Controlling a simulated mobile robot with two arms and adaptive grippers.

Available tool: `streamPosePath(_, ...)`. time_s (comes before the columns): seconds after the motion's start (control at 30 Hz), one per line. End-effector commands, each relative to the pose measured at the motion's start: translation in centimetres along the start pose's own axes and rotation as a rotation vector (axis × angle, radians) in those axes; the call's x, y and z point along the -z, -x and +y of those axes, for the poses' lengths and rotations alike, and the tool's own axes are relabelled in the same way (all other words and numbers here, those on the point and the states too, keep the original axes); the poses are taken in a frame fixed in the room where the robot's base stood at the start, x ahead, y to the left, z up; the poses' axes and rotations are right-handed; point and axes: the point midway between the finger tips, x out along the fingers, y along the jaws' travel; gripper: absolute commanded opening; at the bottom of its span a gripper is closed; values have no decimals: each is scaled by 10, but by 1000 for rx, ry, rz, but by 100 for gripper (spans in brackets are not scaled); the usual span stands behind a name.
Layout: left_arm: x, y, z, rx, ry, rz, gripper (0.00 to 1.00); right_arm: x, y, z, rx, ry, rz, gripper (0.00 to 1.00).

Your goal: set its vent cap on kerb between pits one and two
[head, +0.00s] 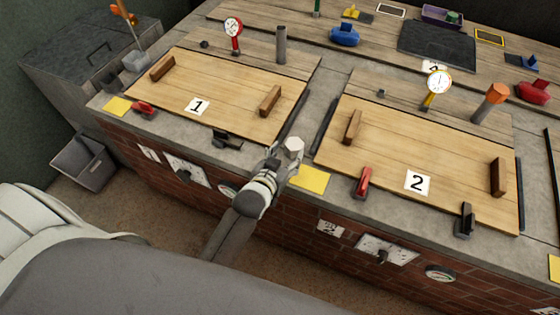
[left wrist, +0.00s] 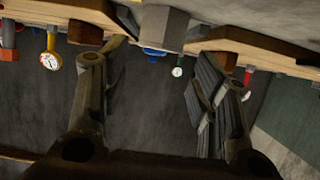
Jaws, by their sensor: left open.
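A pale grey hexagonal vent cap (head: 293,145) is at the front of the stone kerb (head: 311,103) between pit one's wooden lid (head: 228,85) and pit two's wooden lid (head: 415,165). My left gripper (head: 284,156) is beside it on the near side and hides its lower part. In the left wrist view the cap (left wrist: 162,28) appears upside down against the kerb, beyond and between the spread fingertips. My left gripper is open; no finger visibly clamps the cap. Pit one's grey vent pipe (head: 281,45) stands bare. My right gripper is not in view.
A yellow pad (head: 310,179) lies just right of my gripper on the kerb edge. Dark bars (head: 324,127) flank the kerb gap. Pit two's pipe carries an orange cap (head: 497,93). Gauges (head: 437,82) stand behind the lids; a red-handled clamp (head: 363,182) is at the front.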

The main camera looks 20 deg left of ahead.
Motion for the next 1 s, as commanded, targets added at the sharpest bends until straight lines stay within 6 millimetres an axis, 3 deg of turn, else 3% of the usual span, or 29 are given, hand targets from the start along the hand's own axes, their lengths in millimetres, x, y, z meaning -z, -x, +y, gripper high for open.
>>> streamPosePath(0.1, 0, 20, 0, 0, 0, -1, 56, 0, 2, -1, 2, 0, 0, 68)
streamPosePath(0.3, 0, 38, 0, 0, -1, 0, 56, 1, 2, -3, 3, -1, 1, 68)
streamPosePath(1.0, 0, 43, -1, 1, -1, -6, 56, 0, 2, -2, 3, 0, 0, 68)
